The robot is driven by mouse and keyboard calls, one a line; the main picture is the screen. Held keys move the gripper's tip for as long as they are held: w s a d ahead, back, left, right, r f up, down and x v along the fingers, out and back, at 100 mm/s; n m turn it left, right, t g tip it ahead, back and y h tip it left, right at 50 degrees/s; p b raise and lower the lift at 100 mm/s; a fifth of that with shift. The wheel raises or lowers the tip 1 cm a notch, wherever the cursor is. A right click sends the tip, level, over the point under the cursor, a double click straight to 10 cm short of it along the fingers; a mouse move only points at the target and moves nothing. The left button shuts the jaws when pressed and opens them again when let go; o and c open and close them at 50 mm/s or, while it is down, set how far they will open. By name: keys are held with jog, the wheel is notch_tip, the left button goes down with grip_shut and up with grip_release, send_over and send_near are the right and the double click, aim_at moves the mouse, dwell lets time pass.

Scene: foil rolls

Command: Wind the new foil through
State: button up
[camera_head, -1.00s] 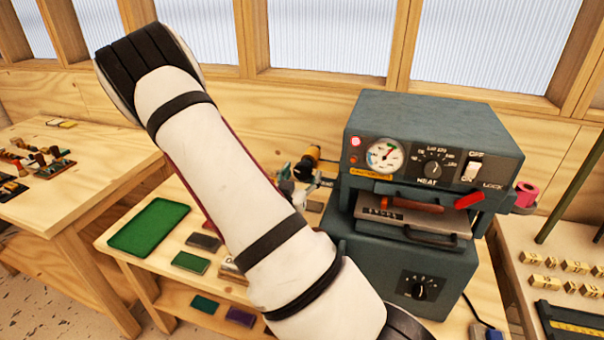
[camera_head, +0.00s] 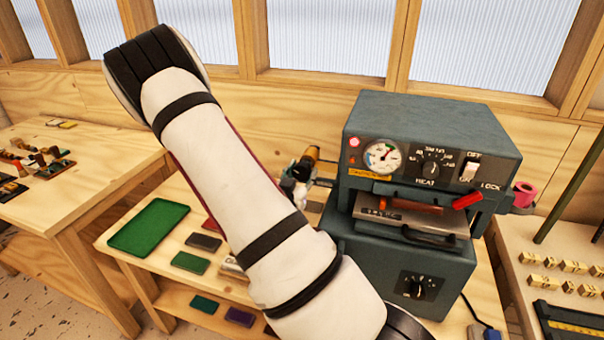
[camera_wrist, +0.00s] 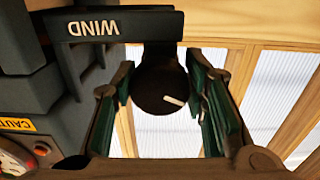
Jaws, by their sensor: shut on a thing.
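In the wrist view a dark round knob (camera_wrist: 160,88) with a pale mark sits below a dark plate marked WIND (camera_wrist: 100,28). My gripper (camera_wrist: 172,98) has its green-padded fingers on both sides of the knob and is shut on it. In the head view my gripper is at the left side of the grey foil press (camera_head: 430,135), mostly hidden behind my arm. A gold foil roll (camera_head: 311,157) shows there, partly covered. A pink roll (camera_head: 524,194) is at the press's right side.
A green tray (camera_head: 150,228) and several small coloured blocks lie on the bench left of the press. A red lever (camera_head: 467,201) and a dark handle (camera_head: 430,238) stick out at its front. The right table holds small wooden blocks.

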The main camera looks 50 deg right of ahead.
jog(key=m+p, duration=0.3)
jog(key=m, duration=0.2)
jog(key=shift+r+m, duration=0.15)
jog(key=shift+m, duration=0.15)
jog(key=shift+a+m+p, duration=0.1)
jog(key=shift+m+p, duration=0.85)
jog(key=shift+m, duration=0.55)
jog(key=shift+w, duration=0.15)
jog(key=o, duration=1.2)
jog(key=shift+w, duration=0.1)
jog(key=v, duration=1.2)
